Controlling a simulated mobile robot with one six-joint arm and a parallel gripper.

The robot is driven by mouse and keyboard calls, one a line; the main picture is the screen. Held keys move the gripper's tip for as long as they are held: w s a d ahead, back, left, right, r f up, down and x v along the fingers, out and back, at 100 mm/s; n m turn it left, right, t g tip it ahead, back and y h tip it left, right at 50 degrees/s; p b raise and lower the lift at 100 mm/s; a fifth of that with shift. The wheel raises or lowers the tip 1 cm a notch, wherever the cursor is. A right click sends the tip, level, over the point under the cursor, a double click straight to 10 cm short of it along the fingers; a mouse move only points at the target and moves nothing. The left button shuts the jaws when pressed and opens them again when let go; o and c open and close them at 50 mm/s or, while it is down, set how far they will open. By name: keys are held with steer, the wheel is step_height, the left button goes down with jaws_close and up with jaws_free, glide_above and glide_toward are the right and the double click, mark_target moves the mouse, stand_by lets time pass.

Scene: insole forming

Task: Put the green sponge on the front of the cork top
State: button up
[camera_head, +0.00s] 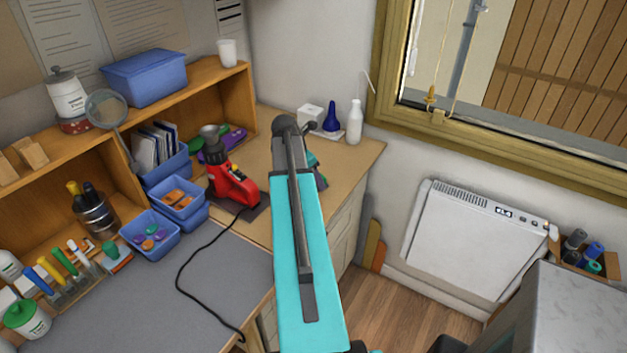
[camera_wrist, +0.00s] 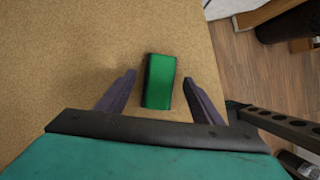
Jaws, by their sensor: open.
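The green sponge (camera_wrist: 159,82) is a small block on the tan cork top (camera_wrist: 70,60) in the wrist view, near the top's right edge. My gripper (camera_wrist: 158,77) is open, with one dark finger to the left of the sponge and one to the right. Gaps show between the fingers and the sponge. I cannot tell how high the fingers are above the top. In the head view the cork top (camera_head: 352,160) is at the back beside the window wall. My arm hides the sponge there, and only a bit of the gripper shows.
A red hot-air tool (camera_head: 232,188) with a black cable stands left of my arm. A white bottle (camera_head: 354,122), a blue bottle (camera_head: 331,117) and a white box (camera_head: 309,117) stand at the back. Blue bins (camera_head: 150,232) and shelves line the left. The wooden floor (camera_wrist: 240,70) lies beyond the right edge.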

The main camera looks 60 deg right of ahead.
steer(key=b+v, duration=0.2)
steer(key=v, duration=0.8)
steer(key=shift+r, duration=0.2)
steer(key=shift+a, duration=0.15)
stand_by(0.7)
